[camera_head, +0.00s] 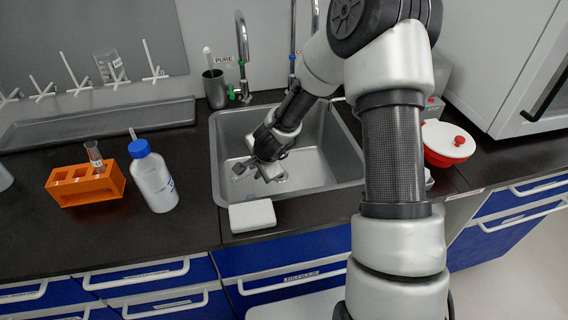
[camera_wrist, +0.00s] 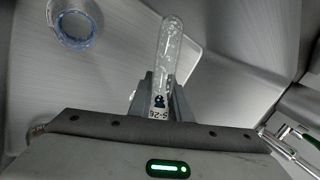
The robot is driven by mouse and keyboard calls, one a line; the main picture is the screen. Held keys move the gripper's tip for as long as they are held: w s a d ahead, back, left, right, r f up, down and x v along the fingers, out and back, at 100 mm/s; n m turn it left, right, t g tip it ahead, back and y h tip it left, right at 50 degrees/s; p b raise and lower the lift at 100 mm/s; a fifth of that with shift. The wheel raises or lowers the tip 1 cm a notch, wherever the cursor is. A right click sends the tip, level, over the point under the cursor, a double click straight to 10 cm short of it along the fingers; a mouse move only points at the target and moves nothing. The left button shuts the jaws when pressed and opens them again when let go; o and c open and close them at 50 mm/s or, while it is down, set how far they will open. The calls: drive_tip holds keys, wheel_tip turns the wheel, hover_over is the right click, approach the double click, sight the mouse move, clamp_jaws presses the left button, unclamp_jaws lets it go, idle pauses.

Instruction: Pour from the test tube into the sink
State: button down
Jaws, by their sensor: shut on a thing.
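My gripper (camera_head: 252,169) is inside the sink (camera_head: 330,155), low over the basin. In the wrist view my gripper (camera_wrist: 160,92) is shut on a clear test tube (camera_wrist: 170,52) with a printed label near the fingers. The tube's rounded closed end points away from the gripper, to the top of the wrist view. Its mouth is hidden at the gripper side. I cannot tell whether liquid is in it.
An orange rack (camera_head: 86,187) with one tube (camera_head: 94,153) and a blue-capped bottle (camera_head: 153,176) stand left of the sink. A white block (camera_head: 252,216) lies at its front edge. A tap (camera_head: 242,55) rises behind; a red-and-white container (camera_head: 446,143) is at right.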

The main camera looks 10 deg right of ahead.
wheel_tip(320, 180, up, 22)
drive_tip(key=n+t+h+p, duration=0.4)
drive_tip(key=h+p, duration=0.9)
drive_tip(key=p, duration=0.4)
drive_tip(key=shift+d+n+t, duration=0.3)
drive_tip(key=shift+n+t, duration=0.1)
drive_tip(key=shift+t, duration=0.3)
drive_tip(key=shift+s, duration=0.1)
